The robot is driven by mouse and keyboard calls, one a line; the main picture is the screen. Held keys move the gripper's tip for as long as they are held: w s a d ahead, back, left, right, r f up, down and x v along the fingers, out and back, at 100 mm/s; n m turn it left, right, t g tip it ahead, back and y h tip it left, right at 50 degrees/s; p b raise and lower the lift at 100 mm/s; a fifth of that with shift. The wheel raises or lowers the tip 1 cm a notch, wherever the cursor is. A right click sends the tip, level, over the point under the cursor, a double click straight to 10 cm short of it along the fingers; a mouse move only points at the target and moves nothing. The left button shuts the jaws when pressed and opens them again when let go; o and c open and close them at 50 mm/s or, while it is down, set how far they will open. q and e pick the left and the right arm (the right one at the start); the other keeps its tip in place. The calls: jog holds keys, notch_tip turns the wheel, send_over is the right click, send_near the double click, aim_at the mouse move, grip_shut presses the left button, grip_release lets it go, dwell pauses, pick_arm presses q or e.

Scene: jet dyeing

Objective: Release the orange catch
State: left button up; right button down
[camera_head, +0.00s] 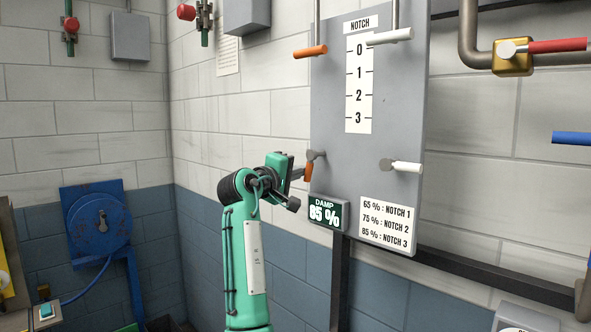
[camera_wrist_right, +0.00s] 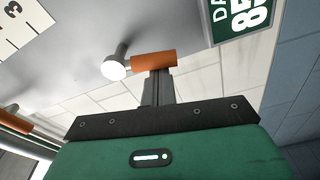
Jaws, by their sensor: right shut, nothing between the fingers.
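The orange catch (camera_head: 309,171) is a short orange grip on a grey pivot, low on the left edge of the grey notch board (camera_head: 330,110). In the right wrist view the orange catch (camera_wrist_right: 154,64) lies across the tips of my right gripper (camera_wrist_right: 159,78). In the head view my right gripper (camera_head: 298,173) is at the catch from the left, its fingers shut with nothing between them. The tips look touching or very close to the catch; I cannot tell which. My left gripper is out of view.
An orange handle (camera_head: 310,51) and a white handle (camera_head: 390,37) are higher on the board, beside the notch scale (camera_head: 359,85). A white catch (camera_head: 406,167) is at lower right. The damp display (camera_head: 327,213) reads 85 %; the card (camera_head: 387,223) pairs 85 % with notch 3.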

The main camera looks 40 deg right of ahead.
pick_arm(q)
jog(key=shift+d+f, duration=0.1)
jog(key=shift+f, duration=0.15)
pick_arm(e)
jog(key=shift+s+f, duration=0.25)
jog(key=shift+s, duration=0.2)
dwell(0.3)
